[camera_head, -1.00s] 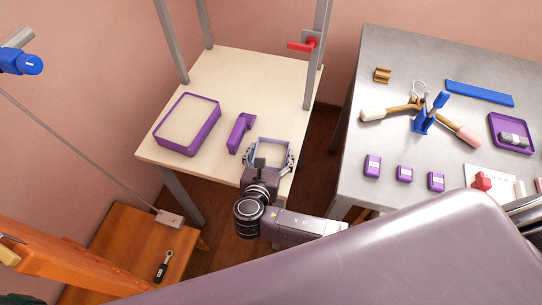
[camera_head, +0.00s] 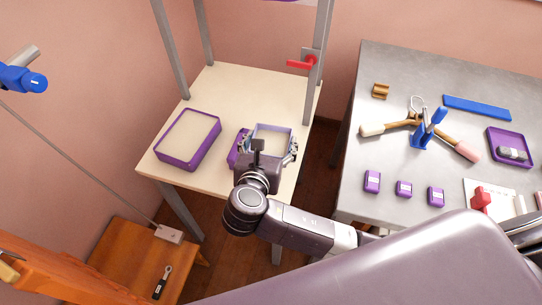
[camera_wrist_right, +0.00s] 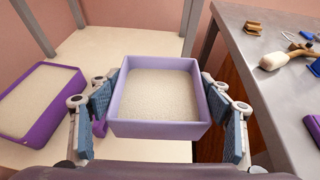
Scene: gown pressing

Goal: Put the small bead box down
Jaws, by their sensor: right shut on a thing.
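The small bead box (camera_head: 289,131) is light purple, square and open-topped, filled with pale beads. It also shows large and level in the right wrist view (camera_wrist_right: 160,130). My right gripper (camera_head: 270,146) is shut on it, with blue-padded fingers at its left and right sides. The box is over the right part of the pale table (camera_head: 225,85); I cannot tell whether it touches the top. My left gripper is not in view.
A larger purple bead tray (camera_head: 188,139) lies on the table's left. A purple object (camera_head: 235,148), partly hidden by my gripper, is just left of the box. Grey posts (camera_head: 318,70) rise at the back, one with a red lever (camera_head: 300,63). A grey bench (camera_head: 390,65) stands at right.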

